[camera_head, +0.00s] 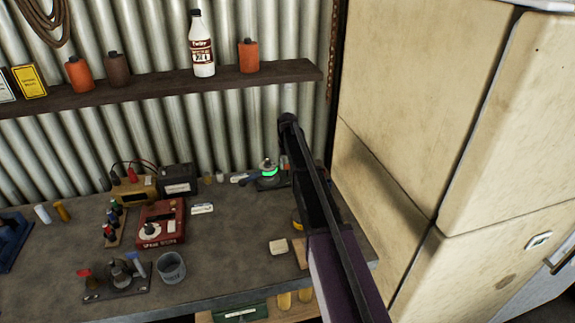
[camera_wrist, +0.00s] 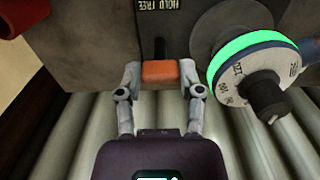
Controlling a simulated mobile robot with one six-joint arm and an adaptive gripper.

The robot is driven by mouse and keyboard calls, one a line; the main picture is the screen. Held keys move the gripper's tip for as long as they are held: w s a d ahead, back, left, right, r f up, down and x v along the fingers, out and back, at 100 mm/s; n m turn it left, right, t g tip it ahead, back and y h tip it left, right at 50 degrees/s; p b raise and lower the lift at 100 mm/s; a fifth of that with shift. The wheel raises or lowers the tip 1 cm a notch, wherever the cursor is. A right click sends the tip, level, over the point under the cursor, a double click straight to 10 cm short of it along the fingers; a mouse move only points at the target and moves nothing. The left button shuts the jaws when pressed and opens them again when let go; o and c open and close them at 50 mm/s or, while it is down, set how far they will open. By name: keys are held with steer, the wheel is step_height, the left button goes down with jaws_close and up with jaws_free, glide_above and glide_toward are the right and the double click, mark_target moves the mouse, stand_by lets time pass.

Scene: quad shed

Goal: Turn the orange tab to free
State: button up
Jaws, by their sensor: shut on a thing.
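The orange tab (camera_wrist: 160,72) shows in the middle of the wrist view, on a dark grey base plate (camera_wrist: 95,30). My gripper (camera_wrist: 159,74) has one finger on each side of the tab and is shut on it. A label reading HOLD and FREE (camera_wrist: 158,5) lies above the tab at the picture's top edge. Which word the tab points at, I cannot tell. Right of the tab is a dial with numbers and a glowing green ring (camera_wrist: 245,50). In the head view the ringed device (camera_head: 268,169) stands at the bench's back, and my arm hides the gripper.
The grey bench (camera_head: 215,240) also holds a red box with a dial (camera_head: 160,223), a metal cup (camera_head: 171,266) and a pale block (camera_head: 278,246). Corrugated wall (camera_head: 110,140) stands close behind the device. A cream cabinet (camera_head: 410,90) bounds the right side. A shelf (camera_head: 170,85) hangs above.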

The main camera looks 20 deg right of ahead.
steer(key=o, duration=1.1)
steer(key=shift+o, duration=0.2)
steer(key=shift+m, duration=0.3)
